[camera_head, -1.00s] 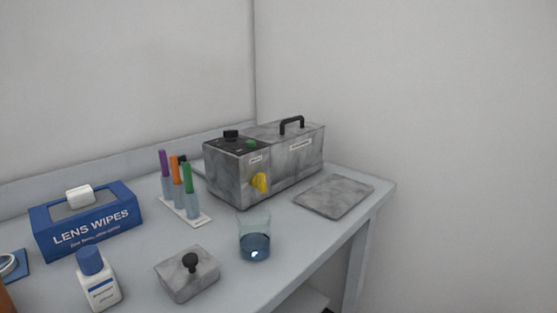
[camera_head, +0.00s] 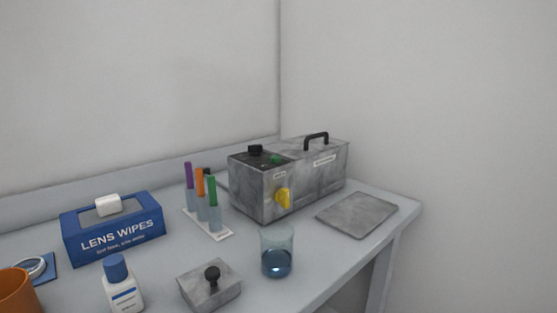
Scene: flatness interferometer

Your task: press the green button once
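A small green button (camera_head: 276,160) sits on the dark top panel of the grey marbled interferometer box (camera_head: 312,184), near a black knob (camera_head: 255,150). The box stands at the back right of the bench. A yellow knob (camera_head: 284,198) is on its front face, and a black handle (camera_head: 316,137) is on its lid. Neither of my grippers shows in the head view.
A glass with blue liquid (camera_head: 277,254), a grey block with a black knob (camera_head: 209,285) and a rack of capped tubes (camera_head: 207,222) stand before the box. A lens wipes box (camera_head: 112,232), white bottle (camera_head: 122,286) and orange cup (camera_head: 14,292) are left. A flat grey plate (camera_head: 357,214) lies right.

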